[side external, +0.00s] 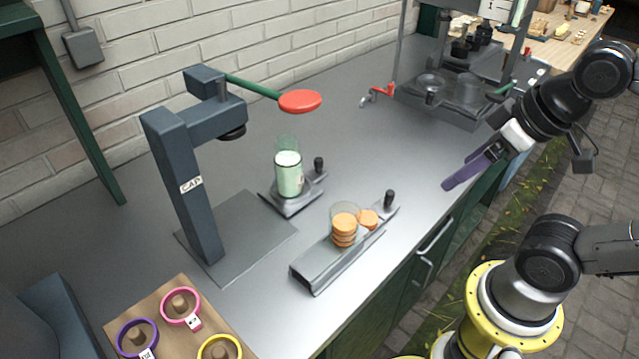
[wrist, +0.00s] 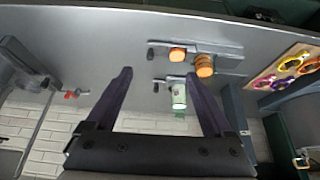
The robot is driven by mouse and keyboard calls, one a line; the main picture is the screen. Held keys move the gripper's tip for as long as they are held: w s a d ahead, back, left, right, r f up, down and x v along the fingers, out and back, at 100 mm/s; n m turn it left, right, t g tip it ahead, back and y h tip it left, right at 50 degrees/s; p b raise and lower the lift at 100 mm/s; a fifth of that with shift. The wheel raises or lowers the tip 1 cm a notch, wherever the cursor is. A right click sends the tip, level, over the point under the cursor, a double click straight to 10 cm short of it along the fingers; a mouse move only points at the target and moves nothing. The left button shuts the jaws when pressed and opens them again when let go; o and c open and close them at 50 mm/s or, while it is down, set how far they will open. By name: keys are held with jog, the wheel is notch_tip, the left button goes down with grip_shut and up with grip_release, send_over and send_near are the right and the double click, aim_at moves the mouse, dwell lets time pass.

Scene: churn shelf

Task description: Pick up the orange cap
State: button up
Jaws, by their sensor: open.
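A single orange cap (side external: 368,219) lies on a grey metal slide (side external: 318,268) on the counter, next to a short stack of orange caps (side external: 343,231) inside a clear tube. In the wrist view the single cap (wrist: 177,54) and the stack (wrist: 204,68) show beyond my fingertips, at the upper right of centre. My gripper (side external: 450,185) has long purple fingers. It is open and empty, above the counter's front edge, right of the caps and apart from them. Its fingers (wrist: 158,73) are spread wide in the wrist view.
A jar of pale green content (side external: 289,175) stands on a small holder behind the slide. A dark press marked CAP (side external: 185,185) with a red-ended lever (side external: 300,101) stands at left. A board with coloured rings (side external: 180,306) is front left. Counter between gripper and slide is clear.

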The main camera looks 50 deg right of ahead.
dwell(0.3)
notch_tip(320, 180, up, 2)
jog(key=w+n, duration=0.2)
jog(key=n, duration=0.6)
jog(key=n+g, duration=0.6)
jog(key=n, duration=0.4)
send_over(369, 217)
notch_tip(369, 217, down, 5)
notch_tip(369, 217, down, 8)
jog(key=shift+a, duration=0.1)
jog(key=shift+f, duration=2.7)
